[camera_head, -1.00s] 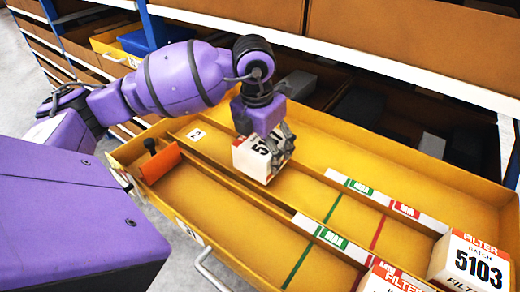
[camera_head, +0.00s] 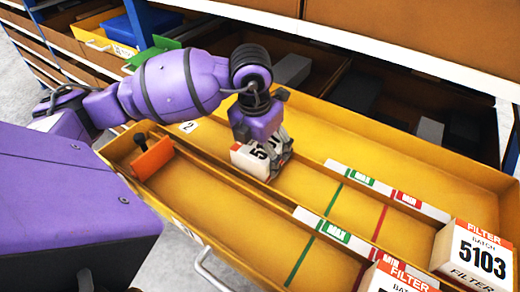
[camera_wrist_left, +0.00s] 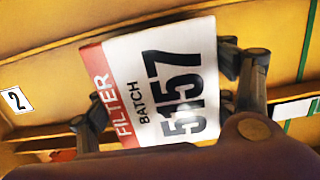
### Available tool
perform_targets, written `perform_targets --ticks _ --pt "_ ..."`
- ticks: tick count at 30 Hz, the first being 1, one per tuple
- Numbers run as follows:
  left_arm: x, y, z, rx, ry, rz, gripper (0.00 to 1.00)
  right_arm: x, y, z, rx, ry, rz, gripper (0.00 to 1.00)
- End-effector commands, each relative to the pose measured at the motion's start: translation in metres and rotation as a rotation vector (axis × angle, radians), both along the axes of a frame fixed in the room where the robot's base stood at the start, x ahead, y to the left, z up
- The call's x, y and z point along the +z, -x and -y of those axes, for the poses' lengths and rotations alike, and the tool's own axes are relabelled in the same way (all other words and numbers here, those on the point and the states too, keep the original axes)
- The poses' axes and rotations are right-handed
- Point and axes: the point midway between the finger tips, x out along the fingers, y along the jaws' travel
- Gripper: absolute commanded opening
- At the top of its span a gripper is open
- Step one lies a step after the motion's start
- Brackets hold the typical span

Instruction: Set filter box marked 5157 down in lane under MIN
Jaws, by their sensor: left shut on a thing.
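On the divider there is a green label (camera_head: 352,181) and a red label (camera_head: 408,200), with matching lines across the lane floor. The red label is too small to read surely. My right gripper is not seen.
Another filter box (camera_head: 395,280) is partly cut off in the near lane. An orange plate with a black knob (camera_head: 152,158) stands in the near lane's left end. The far lane's middle is clear.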

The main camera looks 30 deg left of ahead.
Motion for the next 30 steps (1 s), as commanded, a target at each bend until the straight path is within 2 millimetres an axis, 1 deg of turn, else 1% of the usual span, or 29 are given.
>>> perform_targets --ticks 1,2,6,16,20,23,30 --pt "-0.003 0.000 0.000 0.000 0.000 -0.002 0.44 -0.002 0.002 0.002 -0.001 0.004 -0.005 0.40" --pt "-0.003 0.000 0.000 0.000 0.000 -0.002 0.79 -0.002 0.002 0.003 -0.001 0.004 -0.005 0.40" --pt "-0.002 0.000 0.000 0.000 -0.001 -0.001 0.97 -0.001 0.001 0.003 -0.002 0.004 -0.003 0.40" --pt "-0.002 0.000 0.000 0.000 -0.001 -0.001 0.97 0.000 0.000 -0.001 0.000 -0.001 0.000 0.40" --pt "0.005 0.000 -0.001 0.000 -0.001 0.001 0.97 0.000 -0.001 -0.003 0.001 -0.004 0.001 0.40" --pt "0.018 0.001 -0.001 -0.001 -0.001 0.001 0.97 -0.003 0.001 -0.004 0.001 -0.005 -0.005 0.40" --pt "0.071 0.007 -0.002 -0.001 -0.002 0.004 0.97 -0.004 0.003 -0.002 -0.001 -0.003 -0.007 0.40"
